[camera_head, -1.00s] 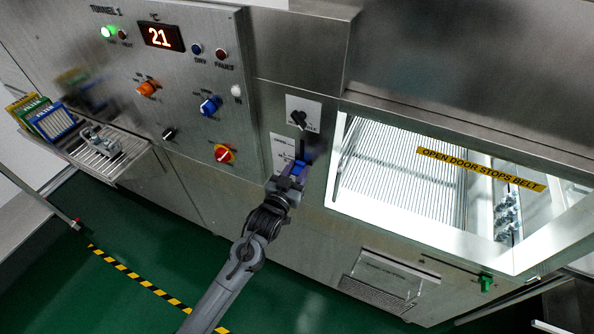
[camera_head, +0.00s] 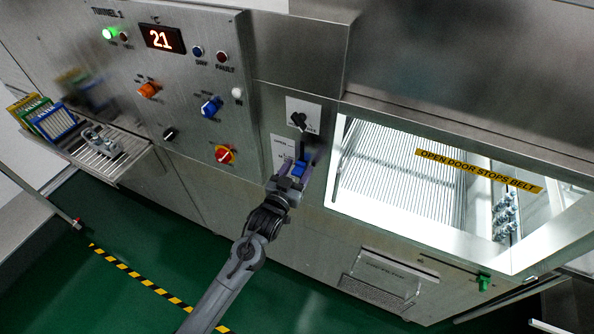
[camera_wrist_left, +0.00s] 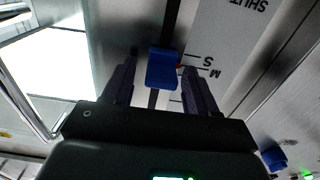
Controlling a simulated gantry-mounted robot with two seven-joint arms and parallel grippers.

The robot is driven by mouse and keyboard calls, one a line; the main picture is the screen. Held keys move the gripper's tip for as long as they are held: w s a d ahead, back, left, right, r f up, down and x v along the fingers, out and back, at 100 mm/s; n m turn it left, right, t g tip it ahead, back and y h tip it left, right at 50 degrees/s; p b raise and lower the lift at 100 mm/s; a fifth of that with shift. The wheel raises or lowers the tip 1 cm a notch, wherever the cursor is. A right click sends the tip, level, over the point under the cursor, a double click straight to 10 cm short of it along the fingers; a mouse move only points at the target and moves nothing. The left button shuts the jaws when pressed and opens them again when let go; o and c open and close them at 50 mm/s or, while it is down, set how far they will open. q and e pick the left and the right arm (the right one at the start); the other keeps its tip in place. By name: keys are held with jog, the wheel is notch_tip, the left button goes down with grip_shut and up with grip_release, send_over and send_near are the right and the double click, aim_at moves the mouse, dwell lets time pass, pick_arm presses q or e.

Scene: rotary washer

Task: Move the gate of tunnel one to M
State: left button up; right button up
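The tunnel one gate has a blue handle (camera_wrist_left: 162,68) on a dark vertical slot, beside an upside-down scale plate (camera_wrist_left: 235,40) reading SHUT, S and M. A small red mark at the handle's edge lies close to the S and M marks; I cannot tell exactly which it meets. My left gripper (camera_wrist_left: 158,85) is open, with one finger on each side of the handle. A gap shows on the left, and the right finger is very close. In the head view the left gripper (camera_head: 301,160) is at the blue handle (camera_head: 299,168), partly covering the plate (camera_head: 282,150).
A black rotary knob (camera_head: 299,120) sits just above the slot. The control panel (camera_head: 185,120) with knobs and lamps is to the left. The lit window (camera_head: 400,185) with its belt is to the right.

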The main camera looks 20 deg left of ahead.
pick_arm(q)
jog(key=s, duration=1)
jog(key=shift+s+a, duration=0.4)
jog(key=shift+a, duration=0.05)
